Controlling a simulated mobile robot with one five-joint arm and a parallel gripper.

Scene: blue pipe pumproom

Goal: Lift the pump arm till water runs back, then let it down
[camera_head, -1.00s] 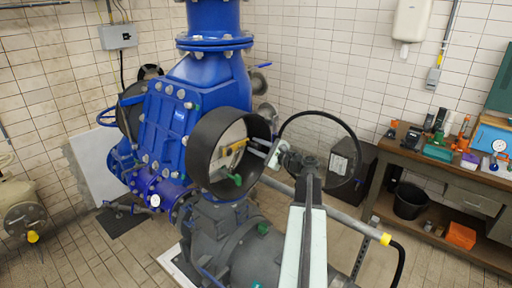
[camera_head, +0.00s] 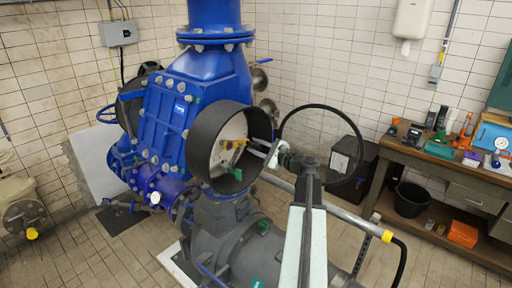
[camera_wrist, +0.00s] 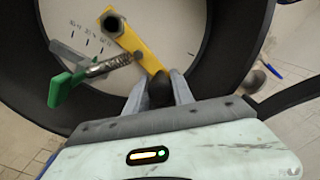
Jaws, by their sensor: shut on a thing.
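In the wrist view the yellow lever (camera_wrist: 143,46) runs from a dark nut to a black knob (camera_wrist: 159,92). My gripper (camera_wrist: 158,86) is shut on this knob, one finger on each side. In the head view my gripper (camera_head: 260,150) reaches into the housing from the right. A spring-loaded green handle (camera_wrist: 68,90) lies beside the lever over a marked white dial plate (camera_wrist: 180,25). No running water shows.
A grey bar with a yellow end (camera_head: 345,219) slants past my arm. A workbench (camera_head: 435,160) with tools and a black bucket (camera_head: 411,200) stand at the right. Blue pipework (camera_head: 210,75) rises behind the housing. Floor is free at the front left.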

